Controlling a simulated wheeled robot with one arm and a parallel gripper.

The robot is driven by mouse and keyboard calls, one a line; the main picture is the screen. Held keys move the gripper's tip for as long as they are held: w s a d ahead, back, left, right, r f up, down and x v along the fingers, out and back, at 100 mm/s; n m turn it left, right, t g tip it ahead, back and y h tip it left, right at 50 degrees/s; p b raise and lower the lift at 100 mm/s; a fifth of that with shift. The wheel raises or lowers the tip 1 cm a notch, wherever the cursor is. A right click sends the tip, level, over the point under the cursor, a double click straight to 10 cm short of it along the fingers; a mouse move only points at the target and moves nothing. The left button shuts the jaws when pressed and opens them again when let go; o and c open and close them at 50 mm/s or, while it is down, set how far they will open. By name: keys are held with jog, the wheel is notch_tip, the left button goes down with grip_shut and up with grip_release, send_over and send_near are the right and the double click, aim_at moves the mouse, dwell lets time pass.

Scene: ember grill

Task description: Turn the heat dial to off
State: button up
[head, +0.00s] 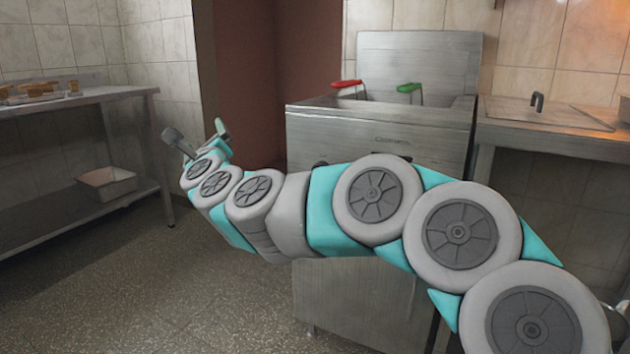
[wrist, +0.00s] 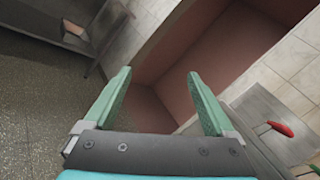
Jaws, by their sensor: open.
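A steel deep fryer (head: 375,135) stands in the middle of the head view, with a red basket handle (head: 346,84) and a green basket handle (head: 409,87) at its top. My arm crosses in front of its panel and hides much of it. Small dark bits (head: 320,163) show just above the arm on the panel; I cannot tell whether one is the heat dial or how it is set. My gripper (head: 218,138) is left of the fryer, apart from it. In the wrist view my gripper (wrist: 159,76) is open, with nothing between its green fingers.
The floor (head: 190,290) between table and fryer is clear.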

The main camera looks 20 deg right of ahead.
jog(key=s+d+f+m+g+h+b, duration=0.1)
jog(key=d+f+m+g+h, duration=0.5)
jog(key=d+m, duration=0.4)
jog(key=d+f+m+g+h+b, duration=0.1)
jog(key=d+f+m+g+h, duration=0.2)
jog(key=d+f+m+h, duration=0.6)
jog(key=w+d+r+m+y, duration=0.1)
jog(key=w+d+r, duration=0.1)
jog(key=d, duration=0.5)
jog(key=shift+w+d, duration=0.15)
jog(key=shift+w, duration=0.75)
jog(key=shift+r, duration=0.1)
jog(key=shift+c, duration=0.2)
jog(key=c, duration=1.3)
jog(key=shift+c, duration=0.2)
